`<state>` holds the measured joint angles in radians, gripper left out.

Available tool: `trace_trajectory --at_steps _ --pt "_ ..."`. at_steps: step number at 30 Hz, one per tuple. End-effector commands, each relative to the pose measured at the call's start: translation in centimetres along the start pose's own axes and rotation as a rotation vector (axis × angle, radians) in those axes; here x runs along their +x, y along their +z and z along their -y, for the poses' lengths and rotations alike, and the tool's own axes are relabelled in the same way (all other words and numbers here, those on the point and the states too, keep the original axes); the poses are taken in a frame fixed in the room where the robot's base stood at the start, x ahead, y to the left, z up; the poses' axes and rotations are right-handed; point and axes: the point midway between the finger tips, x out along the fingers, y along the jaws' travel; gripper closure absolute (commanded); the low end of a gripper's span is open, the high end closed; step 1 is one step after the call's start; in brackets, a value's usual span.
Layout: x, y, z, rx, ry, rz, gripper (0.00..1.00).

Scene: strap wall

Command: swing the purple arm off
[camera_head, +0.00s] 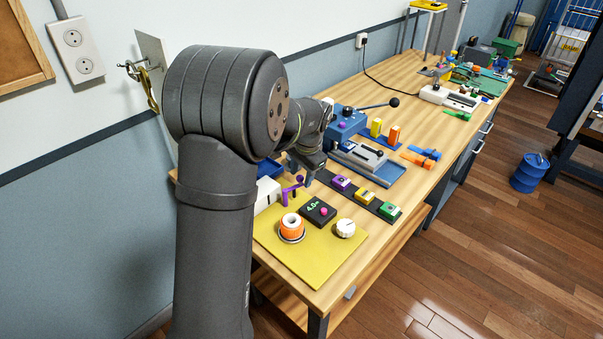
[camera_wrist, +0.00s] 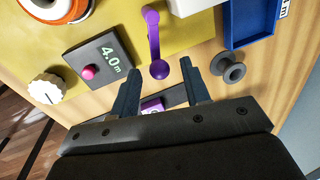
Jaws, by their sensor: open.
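The purple arm (camera_wrist: 153,35) shows in the wrist view as a thin lever with a round knob (camera_wrist: 159,69) at its near end. In the head view the purple arm (camera_head: 291,191) stands beside a white block (camera_head: 267,195), at the edge of the yellow panel (camera_head: 273,254). My gripper (camera_wrist: 159,78) is open, with one dark finger on each side of the knob. The knob appears between the fingertips or just beyond them; I cannot tell whether anything touches. In the head view my gripper (camera_head: 311,166) is partly hidden by my arm.
A dark box reading 4.0m (camera_wrist: 100,62) with a pink button lies left of the purple arm in the wrist view. A grey spool-like knob (camera_wrist: 230,68) and a blue tray (camera_wrist: 250,22) are to the right. A purple block (camera_wrist: 152,105) sits below, between the fingers.

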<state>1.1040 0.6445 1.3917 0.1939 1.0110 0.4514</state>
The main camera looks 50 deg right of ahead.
Motion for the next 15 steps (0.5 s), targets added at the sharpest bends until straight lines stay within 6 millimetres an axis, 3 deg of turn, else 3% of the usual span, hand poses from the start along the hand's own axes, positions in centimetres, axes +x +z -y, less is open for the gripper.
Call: trace_trajectory --at_steps 5,12,15 --pt "0.0 0.01 0.01 0.0 0.0 0.0 0.57" --pt "-0.01 0.01 0.01 0.0 0.0 0.0 1.0" --pt "-0.01 0.0 0.03 -0.004 0.0 0.001 1.0"
